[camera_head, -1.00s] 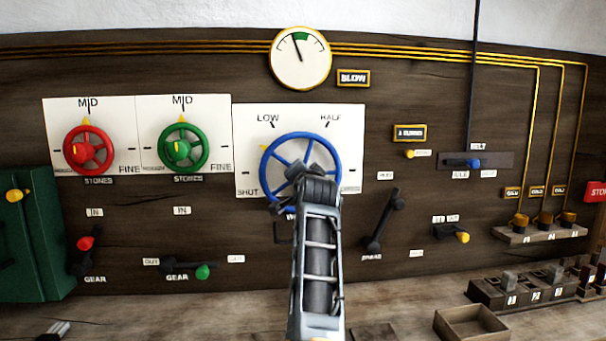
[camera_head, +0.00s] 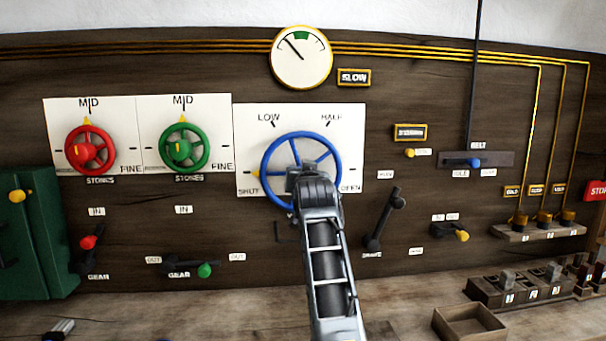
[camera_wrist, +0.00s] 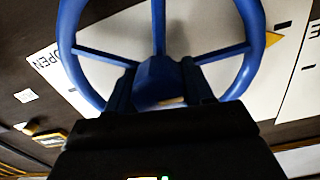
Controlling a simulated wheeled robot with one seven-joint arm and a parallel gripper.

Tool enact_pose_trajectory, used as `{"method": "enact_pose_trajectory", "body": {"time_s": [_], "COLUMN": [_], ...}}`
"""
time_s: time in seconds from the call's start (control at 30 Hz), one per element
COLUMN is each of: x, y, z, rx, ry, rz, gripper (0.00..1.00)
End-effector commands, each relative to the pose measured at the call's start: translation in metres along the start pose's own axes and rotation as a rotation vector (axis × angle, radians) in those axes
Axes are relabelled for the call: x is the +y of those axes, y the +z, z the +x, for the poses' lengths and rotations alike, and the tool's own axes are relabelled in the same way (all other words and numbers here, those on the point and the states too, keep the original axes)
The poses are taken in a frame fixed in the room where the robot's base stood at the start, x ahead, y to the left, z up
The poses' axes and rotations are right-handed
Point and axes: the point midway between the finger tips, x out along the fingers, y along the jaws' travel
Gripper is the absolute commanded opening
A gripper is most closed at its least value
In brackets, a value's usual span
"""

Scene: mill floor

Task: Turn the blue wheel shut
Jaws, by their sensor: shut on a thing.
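The blue wheel (camera_head: 335,153) is mounted on a white plate (camera_head: 243,125) marked SHUT, LOW, HALF and OPEN. Its yellow pointer (camera_head: 254,174) points left, level with the SHUT tick, just above the SHUT label (camera_head: 249,192). My gripper (camera_head: 306,176) is in front of the wheel's middle and hides the hub in the head view. In the wrist view my gripper (camera_wrist: 162,92) has one finger on each side of the blue hub (camera_wrist: 157,76), shut on it. The pointer also shows in the wrist view (camera_wrist: 273,39), outside the rim.
A red wheel (camera_head: 72,150) and a green wheel (camera_head: 167,150) are on the left. A dark brake lever (camera_head: 386,220) hangs close right of my arm. A gauge (camera_head: 300,70) is above. A wooden tray (camera_head: 448,325) stands on the bench below.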

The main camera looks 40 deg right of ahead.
Motion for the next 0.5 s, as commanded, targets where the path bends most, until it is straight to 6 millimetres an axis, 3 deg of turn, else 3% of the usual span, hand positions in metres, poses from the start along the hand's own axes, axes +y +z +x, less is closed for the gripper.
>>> {"method": "enact_pose_trajectory", "body": {"time_s": [0.43, 0.47, 0.5], "x": [-0.0006, -0.0006, -0.0005], "y": [0.0014, 0.0014, 0.0013], "z": [0.0000, 0.0000, 0.0000], "rx": [-0.002, -0.002, -0.002], "ry": [-0.001, -0.001, -0.001], "rz": [-0.012, -0.012, -0.012], "gripper": [0.21, 0.53, 0.56]}}
